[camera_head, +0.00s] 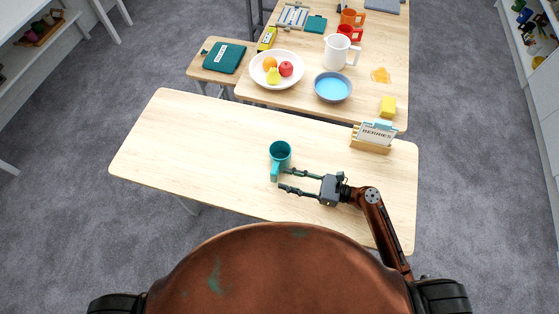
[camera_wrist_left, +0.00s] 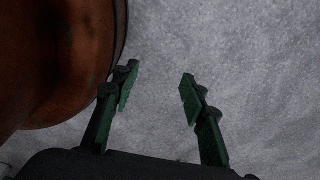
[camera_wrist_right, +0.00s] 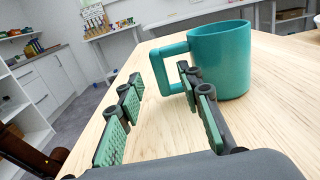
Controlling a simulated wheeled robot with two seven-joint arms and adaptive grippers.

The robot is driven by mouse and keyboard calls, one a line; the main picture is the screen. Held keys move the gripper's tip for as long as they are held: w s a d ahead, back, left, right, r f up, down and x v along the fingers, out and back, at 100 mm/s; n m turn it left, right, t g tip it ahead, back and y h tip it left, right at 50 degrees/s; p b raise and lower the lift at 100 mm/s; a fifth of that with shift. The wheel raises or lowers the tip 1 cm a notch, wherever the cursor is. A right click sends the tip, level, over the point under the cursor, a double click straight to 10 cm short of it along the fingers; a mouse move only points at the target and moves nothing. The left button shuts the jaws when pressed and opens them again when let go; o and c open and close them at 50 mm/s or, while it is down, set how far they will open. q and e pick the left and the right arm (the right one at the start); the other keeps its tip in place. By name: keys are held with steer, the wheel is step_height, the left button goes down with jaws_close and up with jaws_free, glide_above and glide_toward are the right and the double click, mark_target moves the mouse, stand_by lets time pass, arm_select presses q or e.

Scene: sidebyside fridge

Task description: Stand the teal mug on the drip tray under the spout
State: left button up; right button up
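The teal mug (camera_head: 281,151) stands upright on the near wooden table, its handle pointing toward me. It also shows in the right wrist view (camera_wrist_right: 222,60). My right gripper (camera_head: 281,179) is open at table height, its fingertips at the handle. In the right wrist view the handle (camera_wrist_right: 158,67) appears ahead of and between the fingertips (camera_wrist_right: 160,75), one finger overlapping it; contact cannot be told. My left gripper (camera_wrist_left: 155,80) is open and empty over grey floor in the left wrist view, outside the head view. No drip tray or spout is in view.
A card holder (camera_head: 371,140) stands on the near table's right end; its left half is clear. A stool (camera_head: 204,73) bears a teal book (camera_head: 223,58).

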steer(key=x, duration=0.3)
steer(key=shift+a, duration=0.25)
steer(key=shift+w+a, duration=0.1)
arm_select(q)
steer(key=shift+s+a, duration=0.1)
steer(key=shift+s, duration=0.55)
arm_select(e)
jaws_close()
